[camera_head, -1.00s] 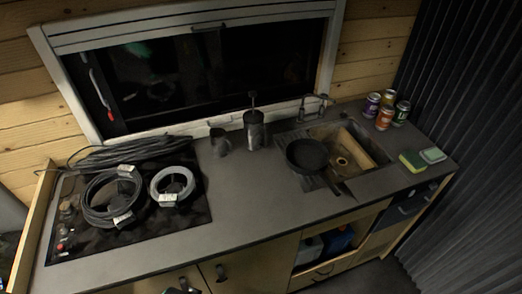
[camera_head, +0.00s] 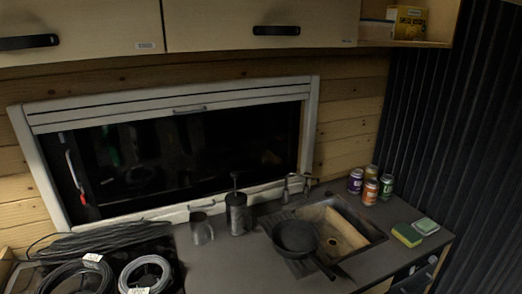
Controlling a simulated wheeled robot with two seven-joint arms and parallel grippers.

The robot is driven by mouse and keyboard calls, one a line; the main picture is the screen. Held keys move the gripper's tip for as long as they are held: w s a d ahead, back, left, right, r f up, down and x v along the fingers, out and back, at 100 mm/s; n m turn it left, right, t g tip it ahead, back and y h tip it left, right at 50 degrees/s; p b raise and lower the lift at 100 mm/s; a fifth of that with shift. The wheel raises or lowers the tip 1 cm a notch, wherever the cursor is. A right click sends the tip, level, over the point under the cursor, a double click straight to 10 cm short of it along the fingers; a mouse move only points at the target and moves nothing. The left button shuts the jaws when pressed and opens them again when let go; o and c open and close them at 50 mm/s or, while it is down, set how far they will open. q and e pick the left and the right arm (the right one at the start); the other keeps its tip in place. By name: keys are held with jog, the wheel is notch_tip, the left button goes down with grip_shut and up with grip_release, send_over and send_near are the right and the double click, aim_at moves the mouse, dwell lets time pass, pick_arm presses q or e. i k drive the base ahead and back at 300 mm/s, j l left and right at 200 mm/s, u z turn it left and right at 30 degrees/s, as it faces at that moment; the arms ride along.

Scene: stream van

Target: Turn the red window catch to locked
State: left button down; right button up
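The red window catch (camera_head: 82,196) is at the left side of the window, inside the white frame (camera_head: 40,172). It is small and dim here, at the lower end of a pale, slanted bar (camera_head: 72,170). I cannot tell which way the catch is turned. The dark window pane (camera_head: 190,155) fills the middle of the frame. Neither of my grippers shows in this view.
Coiled cables (camera_head: 146,272) lie on the left of the counter below the window. A mug (camera_head: 201,229) and dark pump bottle (camera_head: 238,213) stand under the sill. A pan (camera_head: 295,236) rests by the sink (camera_head: 372,232). Cabinets (camera_head: 260,22) hang above the window.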

aim_at(84, 197)
jog(key=u, duration=1.3)
jog(key=l+z, duration=0.2)
jog(key=z, duration=0.15)
jog(key=l+z, duration=0.15)
jog(key=z, duration=0.2)
jog(key=l+z, duration=0.3)
jog(key=i+j, duration=0.05)
jog(key=j, duration=0.1)
